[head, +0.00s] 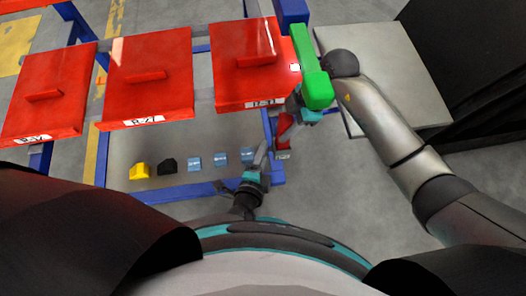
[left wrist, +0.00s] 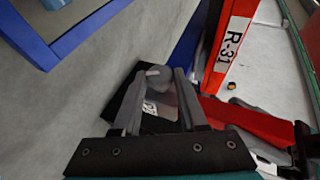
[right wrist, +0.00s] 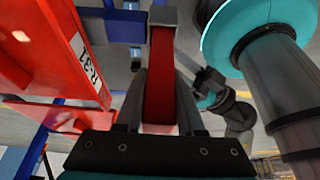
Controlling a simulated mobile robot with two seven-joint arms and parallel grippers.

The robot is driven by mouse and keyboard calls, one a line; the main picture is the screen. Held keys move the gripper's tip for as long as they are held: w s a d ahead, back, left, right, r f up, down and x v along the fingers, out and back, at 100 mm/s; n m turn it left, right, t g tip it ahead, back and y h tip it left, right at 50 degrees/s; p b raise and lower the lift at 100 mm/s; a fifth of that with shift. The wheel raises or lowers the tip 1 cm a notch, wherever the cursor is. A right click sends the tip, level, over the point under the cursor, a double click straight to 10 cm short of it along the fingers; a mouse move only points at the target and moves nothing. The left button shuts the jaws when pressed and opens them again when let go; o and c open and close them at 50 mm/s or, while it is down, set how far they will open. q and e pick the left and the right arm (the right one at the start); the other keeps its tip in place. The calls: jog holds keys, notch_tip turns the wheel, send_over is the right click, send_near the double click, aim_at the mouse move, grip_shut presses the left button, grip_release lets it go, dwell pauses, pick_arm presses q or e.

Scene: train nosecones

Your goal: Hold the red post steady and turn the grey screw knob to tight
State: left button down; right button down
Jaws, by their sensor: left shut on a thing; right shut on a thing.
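The red post (right wrist: 160,75) stands between the fingers of my right gripper (right wrist: 162,100), which is shut on it; a grey cap sits at its far end in the right wrist view. Its red side also shows at the right of the left wrist view (left wrist: 247,121). The grey screw knob (left wrist: 158,76) is between the fingertips of my left gripper (left wrist: 156,88), which is shut on it. In the head view my left gripper (head: 264,155) and right gripper (head: 291,120) are close together at the right end of the frame. The knob is too small to make out there.
Red panels (head: 148,75) with labels lie on a blue frame (head: 218,193); the R-31 panel (right wrist: 65,62) is close to my right gripper. Yellow (head: 139,171), black (head: 167,166) and light-blue pieces (head: 194,163) sit below the panels.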

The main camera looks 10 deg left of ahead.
pick_arm(q)
jog(key=shift+a+f+t, duration=0.15)
jog(key=shift+f+t, duration=0.2)
jog(key=shift+t, duration=0.35)
jog(key=shift+s+f+m, duration=0.15)
jog(key=shift+f+m, duration=0.05)
jog(key=shift+m, duration=0.1)
jog(key=shift+s+f+t, duration=0.15)
jog(key=shift+f+t, duration=0.1)
jog(key=shift+t, duration=0.15)
jog(key=shift+s, duration=0.1)
dwell(0.7)
jog(key=shift+c, duration=2.4)
grip_release()
jog(key=shift+r, duration=0.1)
jog(key=shift+w+r, duration=0.1)
jog(key=shift+w, duration=0.1)
jog(key=shift+r, duration=0.2)
